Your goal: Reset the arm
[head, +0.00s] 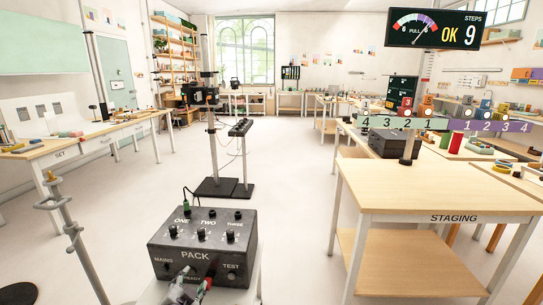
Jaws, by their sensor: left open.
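A dark grey box marked PACK (203,245) stands on a pale stand at the lower middle. Its top carries switches under ONE, TWO and THREE, and its front is marked MAINS, READY and TEST. A green plug with a cable (186,208) stands at its back left. My left gripper (184,277) is open at the bottom of the view, in front of the box's lower front face. It partly covers the front near READY. A small red part (207,283) shows beside it. I cannot tell if they touch. My right gripper is not in view.
A STAGING table (420,190) stands at the right, its top mostly bare. A SET table (60,153) is at the left. A post with black equipment (200,95) stands beyond the box. A sign (432,28) reads PULL, OK, STEPS 9. The middle floor is clear.

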